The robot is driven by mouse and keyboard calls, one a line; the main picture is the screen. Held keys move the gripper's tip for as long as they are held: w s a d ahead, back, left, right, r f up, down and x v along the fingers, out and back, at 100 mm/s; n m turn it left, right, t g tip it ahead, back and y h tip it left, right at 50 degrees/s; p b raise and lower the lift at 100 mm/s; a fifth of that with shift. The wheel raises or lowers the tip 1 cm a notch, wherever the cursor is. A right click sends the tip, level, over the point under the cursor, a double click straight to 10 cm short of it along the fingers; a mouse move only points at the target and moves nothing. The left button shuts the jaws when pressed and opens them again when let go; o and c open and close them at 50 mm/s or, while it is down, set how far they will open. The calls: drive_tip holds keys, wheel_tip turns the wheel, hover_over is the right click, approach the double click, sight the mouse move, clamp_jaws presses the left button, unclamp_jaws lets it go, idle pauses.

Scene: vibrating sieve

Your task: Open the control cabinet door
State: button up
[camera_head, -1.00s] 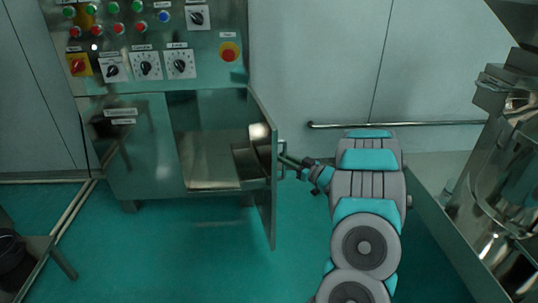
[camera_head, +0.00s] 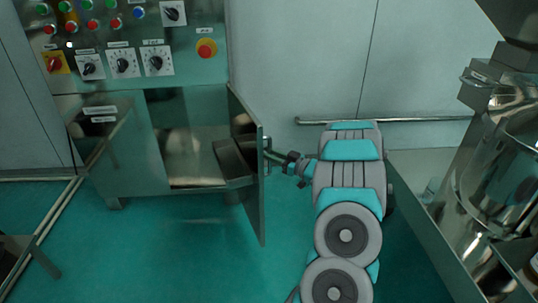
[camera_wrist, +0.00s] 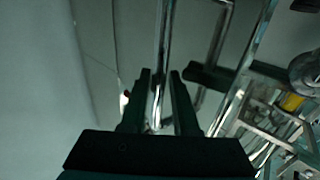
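The control cabinet (camera_head: 125,165) stands at the left in the head view. Its door (camera_head: 252,190) is swung well out from the front, and the interior shows. My gripper (camera_head: 274,156) is at the outer side of the door, by its handle (camera_head: 266,146). In the wrist view, the two fingers of my gripper (camera_wrist: 161,78) stand apart. A shiny vertical bar (camera_wrist: 164,40), seemingly the handle, runs between them with narrow gaps beside it. Contact with the fingers is hard to make out in the dark picture.
A control panel with buttons and knobs (camera_head: 123,62) tops the cabinet. A wall rail (camera_head: 430,119) runs behind my arm. Shiny metal machinery (camera_head: 510,160) stands at the right. A metal stand (camera_head: 40,255) is at the lower left. Green floor is clear before the cabinet.

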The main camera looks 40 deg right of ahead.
drive_tip(key=shift+o, duration=1.4)
drive_tip(key=shift+f, duration=0.1)
drive_tip(key=shift+s, duration=0.1)
drive_tip(key=s+d, duration=0.1)
drive_tip(key=s, duration=0.6)
drive_tip(key=shift+s+d+b, duration=0.3)
drive_tip(key=shift+b, duration=0.15)
